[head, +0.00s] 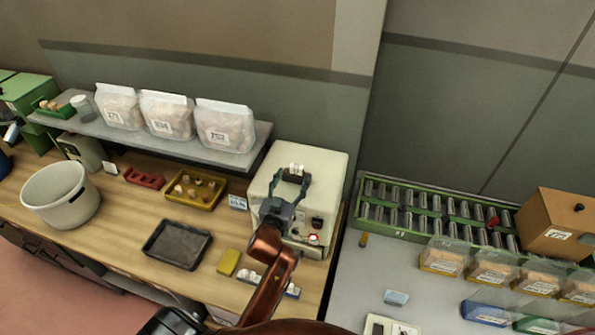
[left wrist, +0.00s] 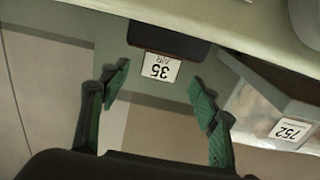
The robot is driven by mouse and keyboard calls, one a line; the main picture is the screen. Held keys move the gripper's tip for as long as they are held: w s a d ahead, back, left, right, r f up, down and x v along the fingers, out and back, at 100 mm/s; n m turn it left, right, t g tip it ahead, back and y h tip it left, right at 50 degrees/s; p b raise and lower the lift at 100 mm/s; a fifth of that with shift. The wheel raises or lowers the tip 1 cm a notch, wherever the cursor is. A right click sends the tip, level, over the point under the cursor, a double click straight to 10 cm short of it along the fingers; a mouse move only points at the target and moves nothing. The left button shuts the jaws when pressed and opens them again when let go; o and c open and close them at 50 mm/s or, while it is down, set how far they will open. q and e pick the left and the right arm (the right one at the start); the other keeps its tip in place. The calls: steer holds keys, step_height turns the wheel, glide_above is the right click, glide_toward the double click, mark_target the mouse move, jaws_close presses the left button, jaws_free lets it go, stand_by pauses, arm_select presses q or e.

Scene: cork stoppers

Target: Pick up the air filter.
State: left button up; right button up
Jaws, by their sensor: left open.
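The air filter is a dark block with a white label reading "35 AIR" (left wrist: 162,40). It shows upside down at the top centre of the left wrist view, against a cream edge. In the head view, only a small pale labelled part (head: 296,168) shows on the cream machine (head: 325,168), near the fingertips. My left gripper (head: 293,177) is open over the machine's top. In the left wrist view its green-padded fingers (left wrist: 160,88) stand apart, with the label between and beyond them. Nothing is held. Whether a finger touches the filter I cannot tell.
A shelf (head: 180,140) with three clear bags stands left of the machine; bag 752 (head: 225,125) is nearest. A yellow tray (head: 195,188), a black tray (head: 177,246) and a white bucket (head: 60,195) sit on the wooden bench. A green roller rack (head: 430,210) is at right.

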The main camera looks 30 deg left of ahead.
mark_target(296, 171)
arm_select(q)
steer(key=p+x, duration=0.1)
steer(key=x, duration=0.2)
steer(key=shift+w+f, duration=0.2)
steer(key=shift+w, duration=0.1)
steer(key=shift+x, duration=0.75)
steer(key=shift+s, duration=0.1)
steer(key=c, duration=0.6)
steer(key=shift+c, duration=1)
steer(key=shift+f, duration=0.1)
steer(key=shift+c, duration=0.9)
steer(key=c, duration=0.3)
steer(key=shift+r, duration=0.5)
step_height(296, 171, up, 2)
steer(key=shift+r+b, duration=0.1)
steer(key=shift+b, duration=0.2)
steer(key=s+a+r+p, duration=0.3)
steer(key=s+r, duration=0.7)
steer(key=s, duration=0.3)
steer(key=shift+s+a, duration=0.2)
steer(key=shift+a, duration=0.15)
arm_select(e)
steer(key=r, duration=0.4)
steer(key=shift+w+a, duration=0.25)
steer(key=shift+w, duration=0.15)
